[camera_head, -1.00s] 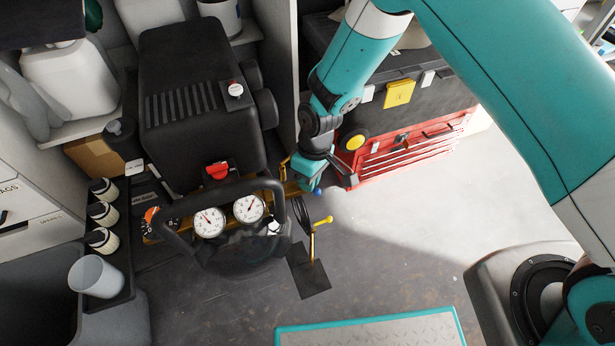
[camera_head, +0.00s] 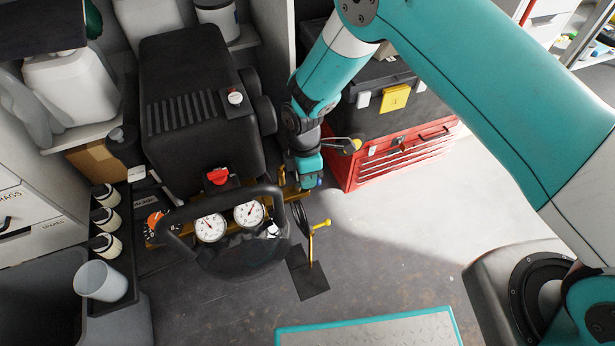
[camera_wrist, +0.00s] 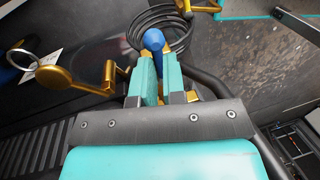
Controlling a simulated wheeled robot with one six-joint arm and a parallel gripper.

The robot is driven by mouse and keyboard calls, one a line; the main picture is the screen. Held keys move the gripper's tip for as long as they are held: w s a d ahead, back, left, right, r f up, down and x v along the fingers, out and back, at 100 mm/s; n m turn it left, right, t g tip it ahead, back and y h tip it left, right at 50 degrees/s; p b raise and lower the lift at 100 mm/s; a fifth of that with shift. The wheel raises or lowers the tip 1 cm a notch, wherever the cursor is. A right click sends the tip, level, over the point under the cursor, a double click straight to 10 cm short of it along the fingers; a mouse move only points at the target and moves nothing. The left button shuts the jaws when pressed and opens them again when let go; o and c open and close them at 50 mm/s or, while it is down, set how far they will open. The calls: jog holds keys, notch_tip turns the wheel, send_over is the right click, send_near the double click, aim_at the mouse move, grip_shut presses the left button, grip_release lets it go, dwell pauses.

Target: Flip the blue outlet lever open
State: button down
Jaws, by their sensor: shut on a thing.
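The blue outlet lever (camera_wrist: 153,40) shows in the wrist view as a rounded blue end sticking out past my fingertips. In the head view its blue end (camera_head: 319,182) peeks out beside my gripper. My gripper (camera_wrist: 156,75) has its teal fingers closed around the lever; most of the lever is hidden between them. In the head view my gripper (camera_head: 309,170) is at the right side of the black compressor (camera_head: 200,100), by its brass pipework. How far the lever is turned cannot be told.
A yellow-handled part (camera_head: 321,224) stands below. A red tool chest (camera_head: 390,160) is to the right; the floor beyond is clear.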

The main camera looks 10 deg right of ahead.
jog(key=shift+d+f+n, duration=0.1)
jog(key=shift+d+n, duration=0.15)
jog(key=shift+n, duration=0.25)
jog(key=c, duration=1.2)
grip_release()
jog(key=shift+c, duration=0.2)
jog(key=shift+o, duration=0.2)
jog(key=shift+w+a, duration=0.1)
jog(key=w+a+r+p, duration=0.1)
jog(key=w+r+p, duration=0.1)
jog(key=r, duration=1.5)
jog(key=shift+w+p, duration=0.4)
jog(key=shift+w, duration=0.25)
